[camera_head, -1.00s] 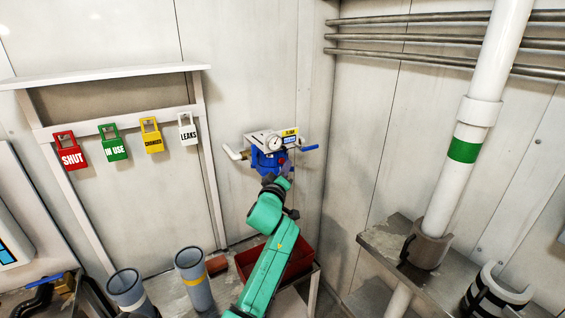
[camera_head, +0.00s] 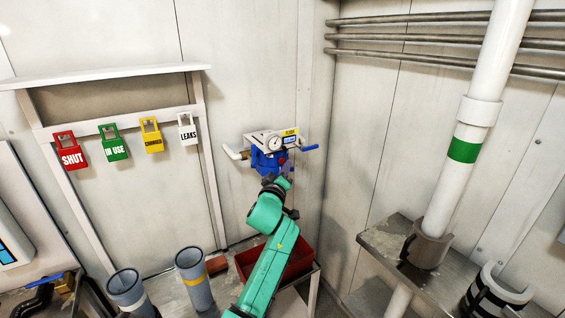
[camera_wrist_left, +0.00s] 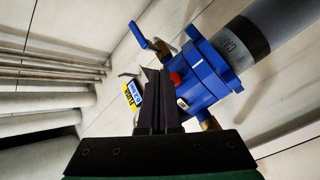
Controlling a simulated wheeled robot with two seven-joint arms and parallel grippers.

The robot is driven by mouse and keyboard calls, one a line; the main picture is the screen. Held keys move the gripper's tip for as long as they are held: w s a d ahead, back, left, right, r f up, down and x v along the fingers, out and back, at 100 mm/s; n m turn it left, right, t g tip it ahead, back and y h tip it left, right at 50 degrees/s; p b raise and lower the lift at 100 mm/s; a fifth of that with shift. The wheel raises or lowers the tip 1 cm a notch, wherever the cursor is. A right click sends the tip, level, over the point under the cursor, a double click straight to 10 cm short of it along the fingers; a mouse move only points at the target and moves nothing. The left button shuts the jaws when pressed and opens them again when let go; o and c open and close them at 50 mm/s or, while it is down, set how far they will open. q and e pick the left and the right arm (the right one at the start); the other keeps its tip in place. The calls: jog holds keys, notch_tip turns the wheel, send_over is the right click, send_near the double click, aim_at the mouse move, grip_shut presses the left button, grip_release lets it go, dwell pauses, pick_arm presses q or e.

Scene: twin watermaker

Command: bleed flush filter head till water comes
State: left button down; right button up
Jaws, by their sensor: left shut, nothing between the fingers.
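The blue filter head (camera_head: 262,160) is mounted on the back wall, with a round gauge (camera_head: 274,143) on the pale plate above it and a blue lever handle (camera_head: 310,148) at its right. In the left wrist view the filter head (camera_wrist_left: 205,75) carries a red button (camera_wrist_left: 175,79) on its side. A grey canister (camera_wrist_left: 250,38) adjoins it. My left gripper (camera_wrist_left: 158,76) is shut and empty, its fingertips close beside the red button; I cannot tell whether they touch it. In the head view my arm hides what is below the head. No water is visible. My right gripper is out of view.
A red bin (camera_head: 300,262) stands below the filter head. Grey cylinders (camera_head: 194,280) stand to its left. Several coloured tags, including a red one (camera_head: 70,152), hang from a rack on the left. A white pipe (camera_head: 475,115) rises at the right.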

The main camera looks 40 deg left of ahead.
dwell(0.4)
pick_arm(q)
jog(key=shift+w+a, duration=0.15)
jog(key=shift+a, duration=0.3)
jog(key=shift+w+a, duration=0.1)
jog(key=shift+a, duration=0.3)
dwell(1.5)
jog(key=shift+s+d, duration=0.25)
jog(key=shift+d, duration=0.6)
jog(key=d, duration=0.1)
jog(key=s+d, duration=0.1)
jog(key=d, duration=0.2)
jog(key=shift+s+d, duration=0.25)
jog(key=shift+d, duration=0.15)
